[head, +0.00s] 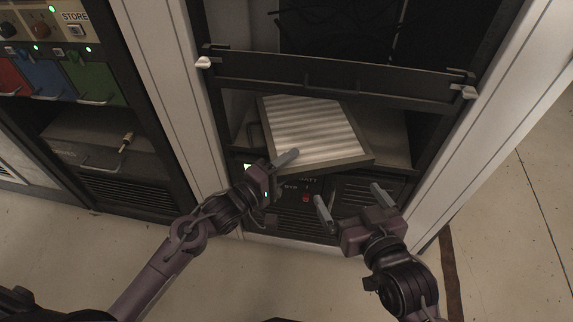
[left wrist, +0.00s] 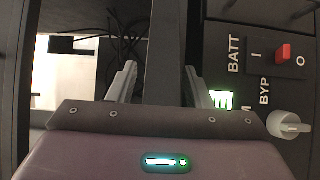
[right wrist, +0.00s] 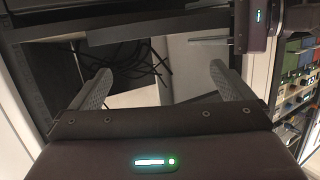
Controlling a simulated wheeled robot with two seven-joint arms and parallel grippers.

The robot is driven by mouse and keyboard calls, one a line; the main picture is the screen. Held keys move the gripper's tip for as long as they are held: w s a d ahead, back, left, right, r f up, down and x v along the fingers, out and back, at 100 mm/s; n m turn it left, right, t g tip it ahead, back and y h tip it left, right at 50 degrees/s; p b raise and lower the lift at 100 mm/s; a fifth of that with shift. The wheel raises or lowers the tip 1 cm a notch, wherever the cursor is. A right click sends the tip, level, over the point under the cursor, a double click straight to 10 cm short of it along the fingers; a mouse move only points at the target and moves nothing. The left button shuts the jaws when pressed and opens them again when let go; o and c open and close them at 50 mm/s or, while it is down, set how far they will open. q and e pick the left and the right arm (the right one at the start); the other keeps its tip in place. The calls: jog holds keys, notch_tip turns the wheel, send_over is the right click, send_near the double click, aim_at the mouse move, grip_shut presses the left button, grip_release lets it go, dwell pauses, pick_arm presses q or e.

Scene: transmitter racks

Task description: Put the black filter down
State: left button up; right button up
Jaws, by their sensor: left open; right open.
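The black filter (head: 318,135), a square panel with a dark frame and pale pleated face, lies pleats up and slightly skewed in the rack's open bay. Its near right corner reaches out toward the bay's front. My left gripper (head: 282,160) is open at the filter's near left edge. In the left wrist view a dark bar (left wrist: 168,50) runs between the spread fingers; I cannot tell whether it is the filter's frame or the shelf edge. My right gripper (head: 349,197) is open and empty in front of the lower panel, below and apart from the filter.
A dark drawer front (head: 335,80) with white end knobs crosses above the bay. Below are a BATT/BYP switch panel with a red switch (left wrist: 284,53) and a vent grille. Loose black cables (right wrist: 135,65) hang inside the rack. Another rack (head: 110,150) stands left; floor is clear at right.

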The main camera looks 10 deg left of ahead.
pick_arm(q)
jog(key=shift+r, duration=0.2)
jog(key=shift+s+a, duration=0.15)
jog(key=shift+s, duration=0.05)
jog(key=p+v, duration=0.3)
jog(key=v, duration=0.8)
jog(key=s+d+f+m+g+y, duration=0.3)
jog(key=s+f+m+g, duration=0.1)
jog(key=s+m, duration=0.2)
jog(key=s+d+f+m+g+y, duration=0.2)
jog(key=s+f+m+g+y, duration=0.2)
jog(key=m, duration=0.5)
jog(key=shift+s+d+g+y, duration=0.35)
jog(key=shift+s+g, duration=0.35)
jog(key=shift+s, duration=0.3)
pick_arm(e)
jog(key=s+d+f+g+h, duration=0.3)
jog(key=s+f+g, duration=0.5)
jog(key=f, duration=0.5)
jog(key=s, duration=0.2)
jog(key=shift+s, duration=0.3)
pick_arm(q)
jog(key=shift+f, duration=0.1)
